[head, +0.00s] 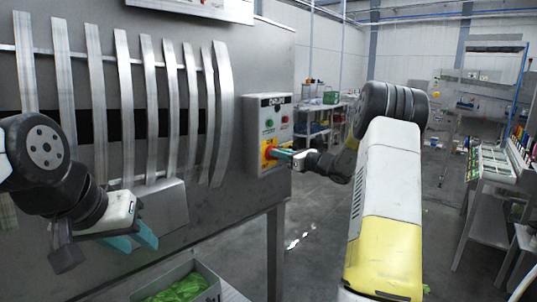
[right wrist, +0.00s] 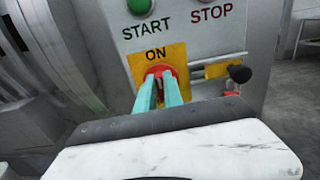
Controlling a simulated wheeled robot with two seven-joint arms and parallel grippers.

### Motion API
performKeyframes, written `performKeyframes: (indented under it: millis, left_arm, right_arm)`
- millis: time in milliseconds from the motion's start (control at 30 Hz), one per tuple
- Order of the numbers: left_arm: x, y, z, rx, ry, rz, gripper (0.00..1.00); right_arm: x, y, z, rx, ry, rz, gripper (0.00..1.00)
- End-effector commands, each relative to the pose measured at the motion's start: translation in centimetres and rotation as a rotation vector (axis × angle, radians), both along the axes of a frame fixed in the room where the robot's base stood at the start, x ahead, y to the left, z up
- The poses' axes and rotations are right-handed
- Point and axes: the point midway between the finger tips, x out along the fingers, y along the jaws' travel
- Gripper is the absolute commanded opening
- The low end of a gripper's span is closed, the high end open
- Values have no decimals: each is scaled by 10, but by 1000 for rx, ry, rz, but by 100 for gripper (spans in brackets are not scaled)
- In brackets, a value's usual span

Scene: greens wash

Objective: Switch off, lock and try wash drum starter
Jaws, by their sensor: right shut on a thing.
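The starter box (head: 270,112) is a grey panel on the side of the machine, with a green START button (right wrist: 141,6) and the STOP label (right wrist: 212,13) beside it. Below them is a red rotary switch (right wrist: 161,71) on a yellow plate (right wrist: 177,56) marked ON. My right gripper (head: 279,153) reaches the switch from the right and is shut on its red handle, its teal fingers (right wrist: 160,88) on either side. The fingers hide part of the handle. My left gripper (head: 135,240) is at the lower left, away from the box, with its teal fingers apart and empty.
A black knob (right wrist: 240,73) sits right of the switch near a yellow label. The slatted metal drum housing (head: 130,100) fills the left. A crate of greens (head: 205,275) stands below. Shelves (head: 325,120) stand behind; a bench (head: 490,165) is at right. Floor between is open.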

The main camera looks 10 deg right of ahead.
Motion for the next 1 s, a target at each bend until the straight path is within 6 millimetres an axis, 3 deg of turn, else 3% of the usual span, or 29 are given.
performKeyframes:
  millis: [367,1000]
  left_arm:
    - [0,0,0,0,0,0,36]
    - [0,0,0,0,0,0,36]
  right_arm:
    - [-1,0,0,-108,-84,-2,0]
    - [-5,5,-2,-571,-445,-1,0]
